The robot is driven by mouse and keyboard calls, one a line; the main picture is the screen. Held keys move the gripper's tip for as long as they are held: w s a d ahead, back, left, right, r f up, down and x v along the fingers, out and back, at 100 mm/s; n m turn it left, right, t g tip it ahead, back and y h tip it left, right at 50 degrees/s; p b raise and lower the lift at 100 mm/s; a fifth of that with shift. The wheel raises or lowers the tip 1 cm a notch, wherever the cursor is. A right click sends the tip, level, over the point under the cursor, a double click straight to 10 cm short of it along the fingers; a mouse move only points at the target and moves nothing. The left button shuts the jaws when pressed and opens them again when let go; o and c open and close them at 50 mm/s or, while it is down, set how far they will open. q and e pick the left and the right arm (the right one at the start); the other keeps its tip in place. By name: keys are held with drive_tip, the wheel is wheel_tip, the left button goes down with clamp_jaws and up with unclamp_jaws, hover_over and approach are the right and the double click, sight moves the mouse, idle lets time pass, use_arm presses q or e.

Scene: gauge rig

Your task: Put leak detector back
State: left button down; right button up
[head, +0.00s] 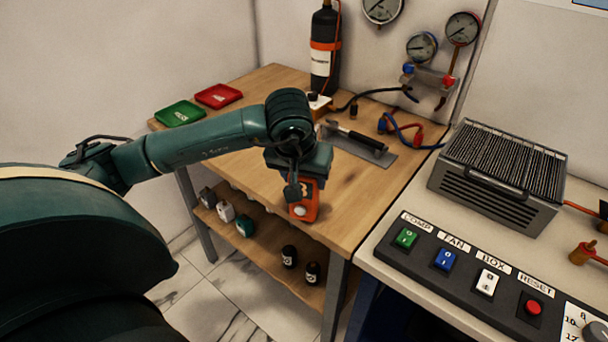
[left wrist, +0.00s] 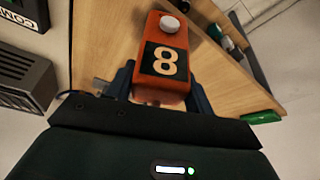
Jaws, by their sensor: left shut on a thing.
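An orange box-shaped device (head: 304,206) with a dark label and a white round knob is in my left gripper (head: 300,185), over the front edge of the wooden bench. In the left wrist view the orange device (left wrist: 166,60) shows the label "8", and the gripper's fingers are shut on its two sides. The frames do not name it as the leak detector. A grey mat (head: 385,157) lies on the bench, with a black-handled tool (head: 358,138) on it. My right gripper is not in view.
Red (head: 219,95) and green (head: 180,114) trays lie at the bench's left. A dark cylinder (head: 324,60) stands at the back. A grilled metal box (head: 500,170) and a switch panel (head: 465,272) are on the right. Several small items sit on the lower shelf (head: 262,250).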

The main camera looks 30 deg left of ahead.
use_arm(q)
drive_tip(key=shift+f, duration=0.2)
drive_tip(key=c, duration=0.6)
unclamp_jaws()
drive_tip(key=shift+r, duration=0.1)
